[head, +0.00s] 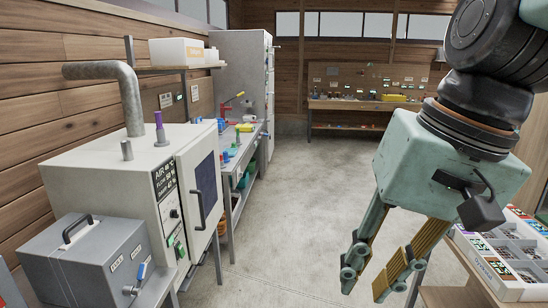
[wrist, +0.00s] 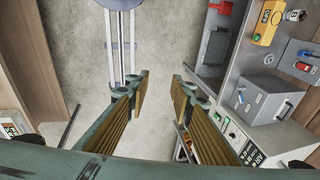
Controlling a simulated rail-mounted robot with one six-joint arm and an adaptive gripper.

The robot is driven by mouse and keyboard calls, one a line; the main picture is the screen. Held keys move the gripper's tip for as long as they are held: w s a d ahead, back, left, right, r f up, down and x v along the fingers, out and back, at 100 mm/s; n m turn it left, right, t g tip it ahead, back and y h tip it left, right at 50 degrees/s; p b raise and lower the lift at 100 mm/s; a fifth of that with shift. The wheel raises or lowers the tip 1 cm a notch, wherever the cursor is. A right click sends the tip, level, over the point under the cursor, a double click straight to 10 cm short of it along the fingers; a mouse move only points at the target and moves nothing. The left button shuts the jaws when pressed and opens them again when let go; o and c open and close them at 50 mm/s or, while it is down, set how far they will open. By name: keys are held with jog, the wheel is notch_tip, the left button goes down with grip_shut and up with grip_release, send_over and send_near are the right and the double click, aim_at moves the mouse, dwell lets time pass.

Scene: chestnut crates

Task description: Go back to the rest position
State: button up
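My gripper (head: 369,279) hangs at the right side of the head view, raised above the floor and pointing down. Its two fingers with tan pads stand apart with nothing between them. In the wrist view my gripper (wrist: 166,83) shows the same wide gap, with only grey floor and parts of the room behind it. No held object shows in either view.
A white oven-like cabinet (head: 150,165) and a grey box (head: 85,265) stand on the left, with a workbench (head: 245,150) beyond. A sorting tray (head: 497,264) sits on a wooden table at the right. The concrete floor (head: 300,190) between is clear.

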jog(key=s+d+f+n+t+h, duration=0.1)
jog(key=s+d+n+t+h, duration=0.1)
jog(key=s+d, duration=0.5)
jog(key=shift+s+d+f, duration=0.15)
jog(key=shift+s+d, duration=0.1)
jog(key=shift+s, duration=0.2)
dwell(1.1)
